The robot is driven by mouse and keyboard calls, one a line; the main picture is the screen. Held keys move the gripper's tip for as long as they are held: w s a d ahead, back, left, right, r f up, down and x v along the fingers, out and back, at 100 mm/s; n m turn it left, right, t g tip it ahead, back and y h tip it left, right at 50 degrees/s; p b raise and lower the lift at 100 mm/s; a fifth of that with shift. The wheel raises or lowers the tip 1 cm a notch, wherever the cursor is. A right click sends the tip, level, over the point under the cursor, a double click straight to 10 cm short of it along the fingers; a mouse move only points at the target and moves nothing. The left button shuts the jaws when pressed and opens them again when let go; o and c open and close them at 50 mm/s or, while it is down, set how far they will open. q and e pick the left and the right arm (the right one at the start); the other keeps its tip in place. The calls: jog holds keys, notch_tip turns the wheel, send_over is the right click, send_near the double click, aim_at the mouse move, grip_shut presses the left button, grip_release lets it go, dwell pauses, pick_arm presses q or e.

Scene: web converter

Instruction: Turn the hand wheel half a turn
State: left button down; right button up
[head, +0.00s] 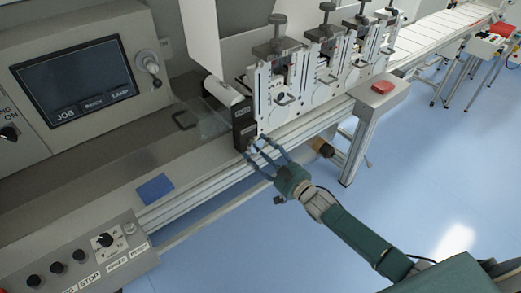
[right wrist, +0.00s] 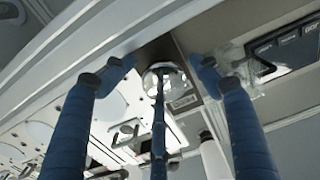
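A black block (head: 242,120) stands at the near end of the row of machine stations. A round silver part, apparently the hand wheel (right wrist: 171,69), shows on its face in the right wrist view. In the head view my fingers largely hide it. My right gripper (head: 259,147) is at the block's lower front. In the right wrist view this gripper (right wrist: 164,66) has its blue fingers spread: one left of the round part, one right, and one across its middle. Gaps show beside the outer fingertips; contact of the middle finger cannot be told. My left gripper is out of view.
A metal rail (head: 190,184) runs below the block. A red button (head: 382,87) sits on a post to the right. A screen panel (head: 77,79) and a blue pad (head: 155,188) are at left.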

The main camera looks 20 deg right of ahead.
jog(key=shift+s+r, duration=0.1)
jog(key=shift+s, duration=0.05)
jog(key=v, duration=0.7)
jog(key=shift+s+d, duration=0.15)
jog(key=shift+s, duration=0.2)
dwell(0.4)
jog(key=s+d+f+m+g+h, duration=0.15)
jog(key=s+f, duration=0.45)
jog(key=f, duration=0.6)
jog(key=s+d+f+g+h+b, duration=0.1)
jog(key=s+d+f+g+h, duration=0.3)
jog(key=f, duration=0.7)
jog(key=s+f+m+g+y, duration=0.1)
jog(key=s+f+g, duration=0.1)
jog(key=s+f, duration=0.75)
jog(key=s+a+f+g, duration=0.1)
jog(key=s+f+g, duration=0.1)
jog(key=s+f, duration=0.4)
jog(key=s+a+f+g+h+b, duration=0.1)
jog(key=s+f, duration=0.6)
jog(key=s, duration=0.8)
jog(key=s+a+f+g, duration=0.3)
jog(key=s+f+g, duration=0.2)
jog(key=s, duration=0.5)
jog(key=shift+s+f+n, duration=0.2)
jog(key=shift+f+n, duration=0.25)
jog(key=shift+f, duration=0.45)
